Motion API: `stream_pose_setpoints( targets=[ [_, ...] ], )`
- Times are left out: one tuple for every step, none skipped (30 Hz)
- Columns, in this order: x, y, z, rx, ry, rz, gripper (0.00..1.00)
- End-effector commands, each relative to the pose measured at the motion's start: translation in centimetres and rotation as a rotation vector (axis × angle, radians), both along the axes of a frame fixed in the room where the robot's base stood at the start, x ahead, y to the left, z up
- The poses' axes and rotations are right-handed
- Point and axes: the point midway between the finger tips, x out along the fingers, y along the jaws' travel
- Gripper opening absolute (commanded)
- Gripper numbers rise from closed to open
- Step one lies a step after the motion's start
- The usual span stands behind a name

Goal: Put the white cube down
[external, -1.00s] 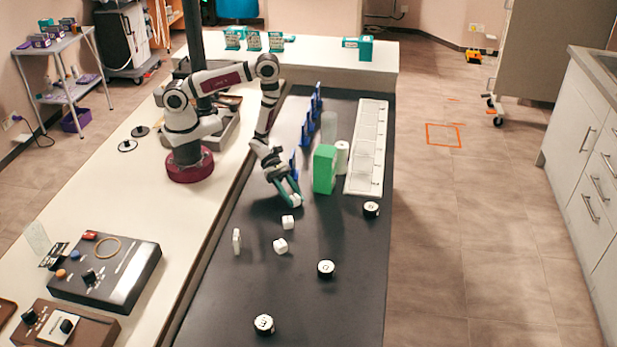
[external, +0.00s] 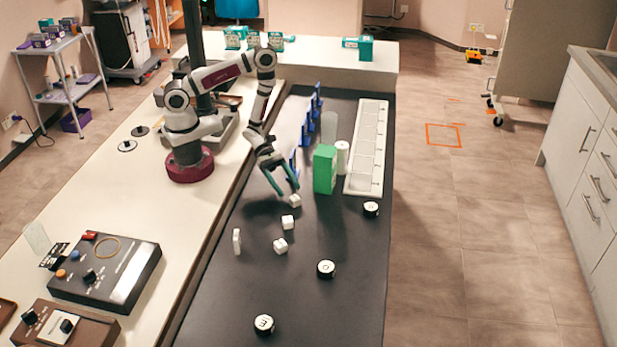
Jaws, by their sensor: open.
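A white cube (external: 295,201) rests on the black table just below my gripper (external: 289,193). My gripper is open, with its green fingers spread and pointing down, and it holds nothing. The fingertips are slightly above and behind the cube. Two other white blocks lie close by, one (external: 288,222) just in front of it and one (external: 280,246) further forward. A thin white piece (external: 237,241) stands upright to the left.
A green block (external: 325,169) stands right of my gripper, with a white cylinder (external: 342,157) beside it. Blue pieces (external: 306,133) line up behind. A white segmented tray (external: 348,190) lies along the right edge. Black-and-white round pieces (external: 326,269) sit in front.

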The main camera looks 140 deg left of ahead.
Motion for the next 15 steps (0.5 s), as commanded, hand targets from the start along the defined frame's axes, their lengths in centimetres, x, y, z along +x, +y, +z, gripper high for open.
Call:
stream_pose_setpoints(
  targets=[
    [-1.2, 0.2, 0.5, -0.001, 0.0, 0.008, 0.66],
    [-1.9, 0.1, 0.8, -0.001, 0.0, 0.008, 0.66],
    [-2.8, 0.2, 1.2, 0.001, 0.0, 0.008, 0.66],
    [-3.4, 0.2, 1.4, 0.0, 0.0, 0.008, 0.66],
    [-4.0, 0.1, 1.6, 0.0, 0.0, 0.007, 0.66],
    [-4.6, 0.1, 2.0, 0.002, -0.001, 0.007, 0.66],
    [-5.1, 0.1, 2.1, 0.001, -0.001, 0.005, 0.66],
    [-5.5, 0.1, 2.3, 0.0, 0.0, 0.006, 0.66],
    [-5.9, 0.1, 2.5, 0.0, 0.0, 0.005, 0.66],
    [-6.2, 0.1, 2.6, 0.0, -0.001, 0.003, 0.66],
    [-6.4, 0.1, 2.7, 0.001, -0.001, 0.004, 0.66],
    [-6.7, 0.0, 2.8, 0.0, 0.0, 0.002, 0.66],
    [-6.8, 0.0, 2.8, 0.0, 0.0, 0.001, 0.66],
    [-6.8, 0.0, 2.8, 0.0, 0.0, 0.001, 0.66],
    [-6.9, 0.0, 2.8, 0.0, 0.0, 0.001, 0.66]
  ],
)
